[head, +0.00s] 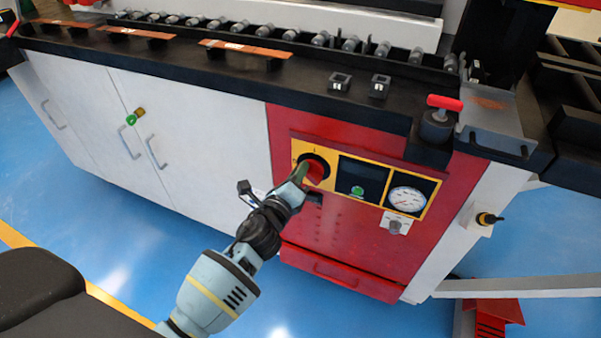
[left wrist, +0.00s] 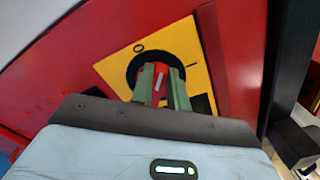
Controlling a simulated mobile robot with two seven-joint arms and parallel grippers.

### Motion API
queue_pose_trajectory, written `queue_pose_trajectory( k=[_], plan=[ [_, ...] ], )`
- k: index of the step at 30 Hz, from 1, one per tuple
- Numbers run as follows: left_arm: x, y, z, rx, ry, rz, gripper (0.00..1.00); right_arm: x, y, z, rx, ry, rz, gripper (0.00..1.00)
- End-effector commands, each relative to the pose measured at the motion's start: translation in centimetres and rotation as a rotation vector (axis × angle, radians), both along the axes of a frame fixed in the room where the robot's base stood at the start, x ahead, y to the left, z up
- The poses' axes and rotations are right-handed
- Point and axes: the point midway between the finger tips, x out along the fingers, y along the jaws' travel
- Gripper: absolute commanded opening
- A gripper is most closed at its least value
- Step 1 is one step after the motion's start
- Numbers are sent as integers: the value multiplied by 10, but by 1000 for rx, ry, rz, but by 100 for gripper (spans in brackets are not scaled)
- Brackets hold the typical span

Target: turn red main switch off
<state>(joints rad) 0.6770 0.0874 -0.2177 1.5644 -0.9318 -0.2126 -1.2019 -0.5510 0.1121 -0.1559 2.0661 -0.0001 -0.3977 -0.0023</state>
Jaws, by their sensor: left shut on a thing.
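The red main switch (head: 316,171) sits on a yellow plate on the red front panel of the machine. In the left wrist view the switch's red handle (left wrist: 159,84) stands in front of a black round base, with "0" at the upper left and "I" at the right of the yellow plate. The handle's white mark tilts slightly right of upright. My left gripper (head: 301,173) is at the switch; its green fingers (left wrist: 161,85) are shut on the red handle, one on each side. The fingers hide part of the handle. My right gripper is in neither view.
Right of the switch are a dark panel with a green button (head: 357,191) and a round gauge (head: 407,199). A black worktop (head: 230,68) overhangs the panel. A red-handled knob (head: 444,103) stands on the worktop. White cabinet doors (head: 205,120) are at the left. Blue floor lies in front.

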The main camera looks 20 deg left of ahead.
Motion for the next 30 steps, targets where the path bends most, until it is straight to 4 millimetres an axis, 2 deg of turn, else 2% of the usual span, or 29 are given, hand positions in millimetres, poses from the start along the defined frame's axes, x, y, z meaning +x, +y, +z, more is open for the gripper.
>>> queue_pose_trajectory(
  k=[15, 24, 30],
  plan=[
    [0, 4, -12, -459, 18, -1, 0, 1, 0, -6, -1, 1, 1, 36],
    [0, 5, -16, -622, 24, 1, 0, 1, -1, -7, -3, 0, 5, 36],
    [0, 5, -17, -670, 26, -1, 0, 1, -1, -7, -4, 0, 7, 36]
  ],
)
